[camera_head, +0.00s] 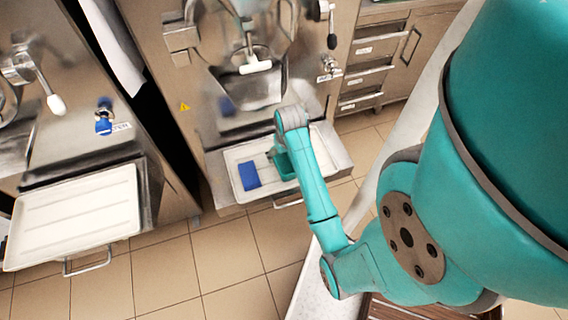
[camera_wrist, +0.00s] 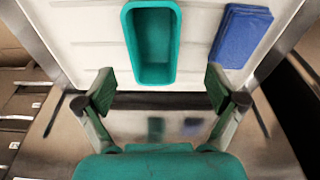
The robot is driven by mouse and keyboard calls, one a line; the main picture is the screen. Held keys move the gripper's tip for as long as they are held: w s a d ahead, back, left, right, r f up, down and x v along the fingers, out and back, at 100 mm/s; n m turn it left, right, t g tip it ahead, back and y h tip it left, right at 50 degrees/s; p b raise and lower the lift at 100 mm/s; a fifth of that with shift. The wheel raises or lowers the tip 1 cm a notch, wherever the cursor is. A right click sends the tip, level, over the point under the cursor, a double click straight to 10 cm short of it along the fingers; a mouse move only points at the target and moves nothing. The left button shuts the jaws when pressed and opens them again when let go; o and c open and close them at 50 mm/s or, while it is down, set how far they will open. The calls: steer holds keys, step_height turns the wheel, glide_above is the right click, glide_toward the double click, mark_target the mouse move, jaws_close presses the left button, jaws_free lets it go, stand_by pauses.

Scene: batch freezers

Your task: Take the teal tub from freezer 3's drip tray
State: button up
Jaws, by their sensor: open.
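The teal tub (camera_wrist: 153,72) is an open, empty rectangular tub standing on the white drip tray (camera_wrist: 85,45) in the wrist view. In the head view the tub (camera_head: 285,166) is mostly hidden behind my arm, on the drip tray (camera_head: 236,157) of the middle freezer. My gripper (camera_wrist: 158,88) is open, with its two fingers spread left and right of the tub's near end. Nothing is held between the fingers. I cannot tell how far above the tray the fingertips are.
A folded blue cloth (camera_wrist: 242,35) lies on the tray beside the tub; it also shows in the head view (camera_head: 249,175). A second freezer's empty white tray (camera_head: 75,218) is at the left. Metal drawers (camera_head: 362,75) stand at the back right. The tiled floor in front is clear.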

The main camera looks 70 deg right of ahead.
glide_above(283, 165)
steer(key=s+a, duration=0.1)
steer(key=f, duration=0.4)
steer(key=shift+s+a+f, duration=0.15)
steer(key=shift+s+f, duration=0.05)
steer(key=shift+w+d+f, duration=0.2)
steer(key=shift+f, duration=0.7)
steer(key=shift+w+d+f, duration=0.15)
steer(key=shift+f, duration=0.8)
steer(key=shift+w+d+f, duration=0.2)
steer(key=shift+f, duration=0.7)
steer(key=c, duration=1.1)
